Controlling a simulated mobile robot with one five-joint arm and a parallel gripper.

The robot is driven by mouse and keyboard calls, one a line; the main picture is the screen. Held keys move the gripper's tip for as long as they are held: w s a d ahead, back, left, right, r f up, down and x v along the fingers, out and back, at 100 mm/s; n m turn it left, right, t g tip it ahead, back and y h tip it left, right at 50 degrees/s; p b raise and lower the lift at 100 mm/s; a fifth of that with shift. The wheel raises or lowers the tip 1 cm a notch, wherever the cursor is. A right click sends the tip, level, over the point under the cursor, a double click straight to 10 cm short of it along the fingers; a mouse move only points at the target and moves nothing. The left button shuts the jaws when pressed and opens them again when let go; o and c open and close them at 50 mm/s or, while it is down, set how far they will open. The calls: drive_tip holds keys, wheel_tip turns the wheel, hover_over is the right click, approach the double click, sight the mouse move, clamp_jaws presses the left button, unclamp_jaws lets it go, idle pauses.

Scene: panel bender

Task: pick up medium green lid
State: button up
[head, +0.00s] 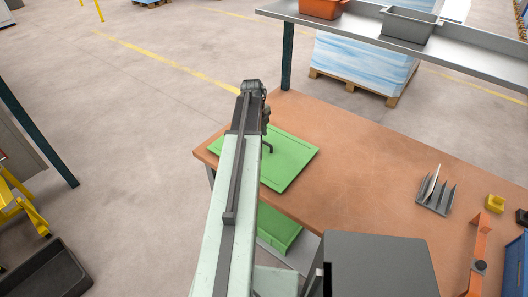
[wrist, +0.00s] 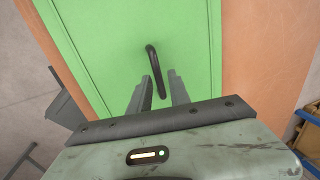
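The green lid (head: 293,158) lies flat on the near left corner of the brown table, partly hidden behind my arm. It fills much of the wrist view (wrist: 190,30). Its dark bent handle (wrist: 152,62) stands up from the lid and also shows in the head view (head: 267,146). My gripper (wrist: 160,77) is over the lid, with its two fingers apart. The handle appears between the fingers in the wrist view, nearer the left one; I cannot tell whether either touches it. In the head view the fingers are mostly hidden by my arm.
The brown table (head: 370,165) is clear just right of the lid. A grey rack (head: 436,198), a yellow part (head: 495,203) and an orange bar (head: 480,240) stand farther right. A green bin (head: 280,232) is below the table. A shelf (head: 360,22) runs along the back.

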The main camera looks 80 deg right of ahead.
sight(263, 146)
drive_tip(key=f+b, duration=0.5)
drive_tip(key=shift+s+d+f, duration=0.15)
drive_tip(key=shift+d, duration=0.1)
drive_tip(key=shift+r, duration=0.2)
clamp_jaws()
idle(0.9)
